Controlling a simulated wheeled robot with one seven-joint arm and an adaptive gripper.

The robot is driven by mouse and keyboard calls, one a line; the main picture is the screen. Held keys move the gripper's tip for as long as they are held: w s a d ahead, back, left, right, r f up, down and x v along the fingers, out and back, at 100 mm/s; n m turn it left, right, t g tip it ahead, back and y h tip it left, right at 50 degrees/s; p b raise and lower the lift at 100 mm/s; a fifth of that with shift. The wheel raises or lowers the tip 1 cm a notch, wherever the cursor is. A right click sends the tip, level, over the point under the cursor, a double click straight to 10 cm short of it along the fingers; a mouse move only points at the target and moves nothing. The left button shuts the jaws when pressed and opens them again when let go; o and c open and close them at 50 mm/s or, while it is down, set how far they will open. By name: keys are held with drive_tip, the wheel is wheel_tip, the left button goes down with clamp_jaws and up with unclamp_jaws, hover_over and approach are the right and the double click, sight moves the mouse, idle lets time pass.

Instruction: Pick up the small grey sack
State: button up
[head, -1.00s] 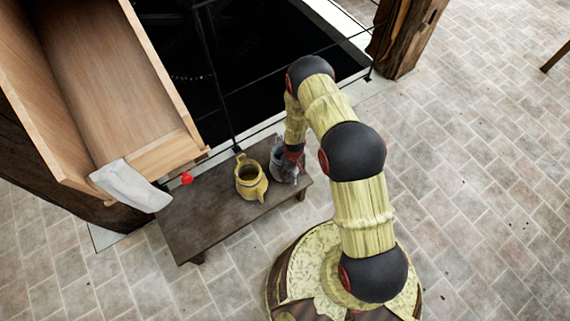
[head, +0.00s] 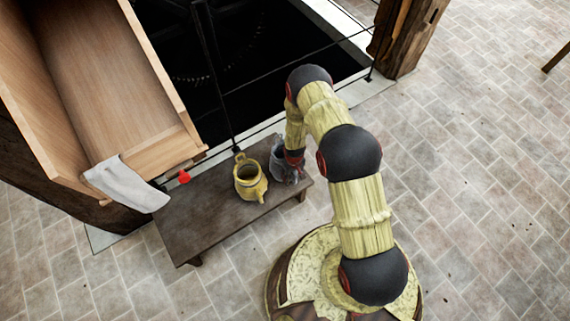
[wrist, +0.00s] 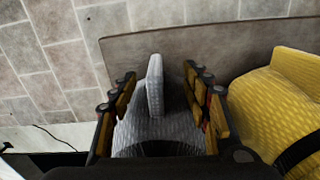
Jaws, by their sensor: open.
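The small grey sack (head: 277,158) stands on a dark wooden bench, partly hidden by my arm in the head view. In the wrist view it has a pale woven surface (wrist: 135,128) and an upright loop or fin like a jug's handle (wrist: 155,88). My gripper (wrist: 160,86) is open, with one finger to each side of this upright part. I cannot tell whether the fingers touch it. In the head view my gripper (head: 293,168) is low at the sack and hard to make out.
A yellow jug (head: 250,180) stands close to the left of the sack; it fills the right of the wrist view (wrist: 275,105). The bench (head: 205,228) is bare towards its left. A wooden chute (head: 110,95) with a draped pale cloth (head: 128,184) stands left. A dark railed pit lies behind.

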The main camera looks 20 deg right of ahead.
clamp_jaws()
idle(0.5)
idle(0.4)
